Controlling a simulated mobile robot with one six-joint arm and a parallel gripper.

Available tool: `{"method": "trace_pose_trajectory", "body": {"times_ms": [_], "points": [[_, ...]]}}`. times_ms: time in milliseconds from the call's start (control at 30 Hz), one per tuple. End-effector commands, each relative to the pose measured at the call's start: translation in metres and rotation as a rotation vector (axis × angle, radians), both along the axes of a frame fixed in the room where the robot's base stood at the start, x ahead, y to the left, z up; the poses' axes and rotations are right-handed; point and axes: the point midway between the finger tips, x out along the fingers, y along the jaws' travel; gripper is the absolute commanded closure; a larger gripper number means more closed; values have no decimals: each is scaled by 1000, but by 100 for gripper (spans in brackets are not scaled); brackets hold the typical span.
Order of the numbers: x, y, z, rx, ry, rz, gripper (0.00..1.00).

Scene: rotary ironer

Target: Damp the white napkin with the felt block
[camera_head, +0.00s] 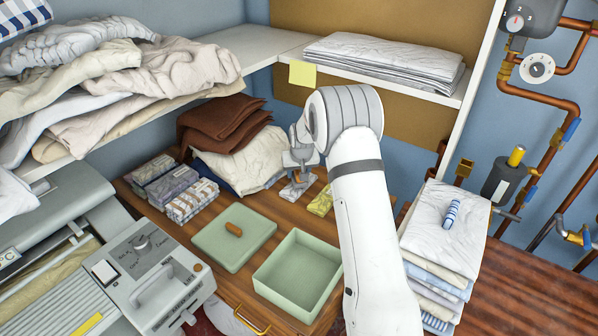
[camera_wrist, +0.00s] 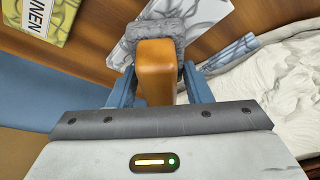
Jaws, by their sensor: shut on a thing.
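My gripper (camera_head: 302,168) is shut on the felt block, whose tan handle (camera_wrist: 156,68) stands between the two blue-grey fingers in the wrist view. Its grey felt (camera_wrist: 128,47) shows beyond the handle. A flat white thing with grey lines (camera_wrist: 205,16) lies just past the felt on the wooden top; I cannot tell whether they touch, nor whether it is cloth or a packet. Folded white cloth lies on top of a stack (camera_head: 425,222) at the right, with a blue-striped roll on it. Which white piece is the napkin is unclear.
A yellow-green packet marked LINEN (camera_wrist: 38,18) lies near my gripper. Crumpled cream cloth (camera_head: 246,163) is close behind it. An open green box (camera_head: 300,268) and its lid (camera_head: 233,240) stand in front. A shelf (camera_head: 398,75) with folded linen overhangs behind.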

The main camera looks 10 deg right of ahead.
Motion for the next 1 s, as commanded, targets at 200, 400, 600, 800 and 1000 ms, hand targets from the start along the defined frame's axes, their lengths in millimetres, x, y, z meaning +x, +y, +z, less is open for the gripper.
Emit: {"method": "trace_pose_trajectory", "body": {"times_ms": [200, 400, 600, 800, 1000], "points": [[0, 0, -1, 0, -1, 1, 73], [0, 1, -3, 0, 0, 1, 73], [0, 1, -6, 0, 0, 1, 73], [0, 1, -8, 0, 0, 2, 73], [0, 2, -9, 0, -1, 2, 73]]}}
